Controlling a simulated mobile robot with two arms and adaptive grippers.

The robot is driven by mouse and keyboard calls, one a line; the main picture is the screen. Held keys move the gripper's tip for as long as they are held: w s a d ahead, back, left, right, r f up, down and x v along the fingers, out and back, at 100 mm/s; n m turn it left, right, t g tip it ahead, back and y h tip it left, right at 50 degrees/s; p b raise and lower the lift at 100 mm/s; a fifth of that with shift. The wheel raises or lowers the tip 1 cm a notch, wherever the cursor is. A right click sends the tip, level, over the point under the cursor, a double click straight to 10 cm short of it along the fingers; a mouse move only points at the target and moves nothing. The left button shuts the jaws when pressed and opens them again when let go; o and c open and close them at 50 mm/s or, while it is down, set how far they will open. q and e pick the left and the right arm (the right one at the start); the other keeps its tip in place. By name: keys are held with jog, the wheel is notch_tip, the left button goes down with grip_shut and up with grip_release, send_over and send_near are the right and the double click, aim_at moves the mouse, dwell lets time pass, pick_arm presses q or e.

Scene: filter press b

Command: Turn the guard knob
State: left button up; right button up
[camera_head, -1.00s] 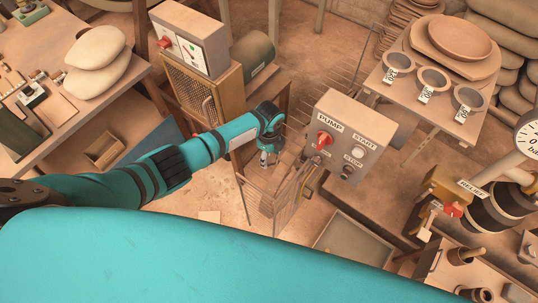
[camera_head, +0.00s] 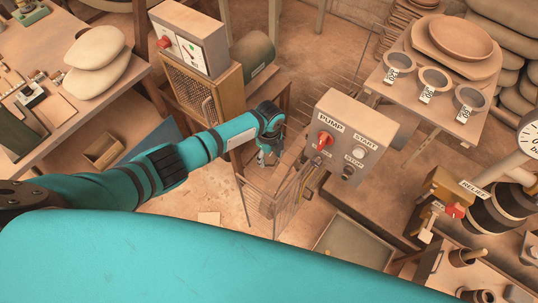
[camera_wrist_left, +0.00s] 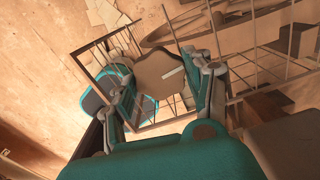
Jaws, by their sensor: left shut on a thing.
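My left gripper (camera_head: 266,159) points down over the barred wire guard (camera_head: 292,208) in front of the pump box (camera_head: 345,140). In the left wrist view, a brown lobed knob with a pale line on it, the guard knob (camera_wrist_left: 156,72), lies between the two fingers. The fingers are shut on it from both sides. Wire bars of the guard show around and below the knob. In the head view the knob is hidden by the gripper. My right gripper does not show.
The pump box has a red switch (camera_head: 323,140) and START and STOP buttons. A cabinet with a mesh front (camera_head: 195,98) stands behind my left arm. A table with several sieves (camera_head: 433,78) is at back right. A grey tray (camera_head: 352,240) lies below the guard.

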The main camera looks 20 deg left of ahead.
aim_at(269, 157)
pick_arm(q)
jog(key=o, duration=1.2)
jog(key=shift+r, duration=0.1)
notch_tip(269, 157, up, 12)
jog(key=shift+f, duration=0.1)
